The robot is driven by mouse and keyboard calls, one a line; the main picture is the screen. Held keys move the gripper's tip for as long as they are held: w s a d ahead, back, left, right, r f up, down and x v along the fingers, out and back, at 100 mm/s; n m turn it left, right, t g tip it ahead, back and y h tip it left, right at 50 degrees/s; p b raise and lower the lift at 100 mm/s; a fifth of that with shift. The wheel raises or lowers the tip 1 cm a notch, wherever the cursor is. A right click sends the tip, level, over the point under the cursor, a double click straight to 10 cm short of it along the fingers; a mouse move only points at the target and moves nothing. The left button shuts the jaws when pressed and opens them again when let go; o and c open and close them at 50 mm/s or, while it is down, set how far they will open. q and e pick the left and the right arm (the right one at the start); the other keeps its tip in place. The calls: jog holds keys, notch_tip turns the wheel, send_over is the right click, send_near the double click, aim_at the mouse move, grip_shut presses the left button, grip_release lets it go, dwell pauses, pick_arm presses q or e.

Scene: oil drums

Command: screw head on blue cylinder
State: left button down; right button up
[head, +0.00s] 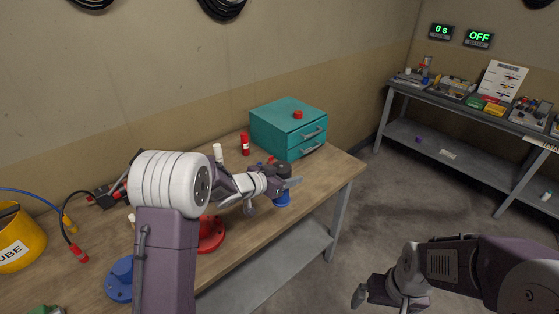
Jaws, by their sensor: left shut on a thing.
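A blue cylinder (282,200) shows just below my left gripper (288,184), near the front edge of the workbench. A dark, round-topped piece (284,169), which looks like the head, sits between the fingers, directly above the blue. My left gripper is shut on this dark piece. The fingers hide the join, so I cannot tell whether head and cylinder touch. My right gripper (360,297) hangs low over the floor at the bottom right, away from the bench. Its jaw opening does not show clearly.
A teal drawer box (274,118) stands behind, with a red cap on top. A red cylinder (245,144) and a white one (218,152) stand nearby. Red (212,236) and blue (119,278) round bases and a yellow bucket (20,242) are left. A stocked shelf (440,152) stands far right.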

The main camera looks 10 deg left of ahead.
pick_arm(q)
jog(key=s+d+f+m+g+h, duration=0.2)
jog(key=s+d+f+m+h, duration=0.1)
jog(key=s+d+f, duration=0.1)
jog(key=shift+s+d+f, duration=0.35)
jog(key=shift+s+d, duration=0.55)
jog(key=shift+s, duration=0.35)
pick_arm(e)
notch_tip(320, 180, up, 12)
jog(key=s, duration=0.1)
jog(key=shift+s+d, duration=0.1)
